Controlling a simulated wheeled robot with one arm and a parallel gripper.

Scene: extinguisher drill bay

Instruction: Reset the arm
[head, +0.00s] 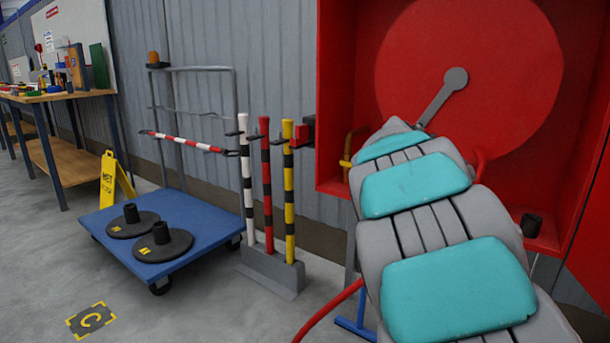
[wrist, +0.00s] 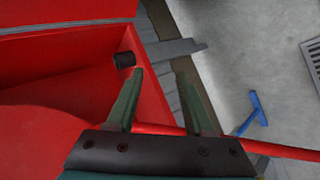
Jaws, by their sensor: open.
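My gripper (wrist: 160,75) shows in the wrist view with its two green fingers apart and nothing held between their tips. A red hose (wrist: 270,148) runs across behind the fingers in that view; I cannot tell whether it touches them. The open red cabinet (head: 336,95) stands at the right of the head view, with a red disc (head: 480,45) and a grey lever inside. My grey and teal arm reaches up in front of it and hides part of it. My gripper is hidden in the head view. A small black cylinder (head: 531,224) sits low in the cabinet, also visible in the wrist view (wrist: 124,60).
Striped posts (head: 267,185) stand in a grey base left of the cabinet. A blue trolley (head: 205,225) holds two black round bases. A blue stand (head: 355,326) is on the floor near my arm. A workbench (head: 60,95) is far left.

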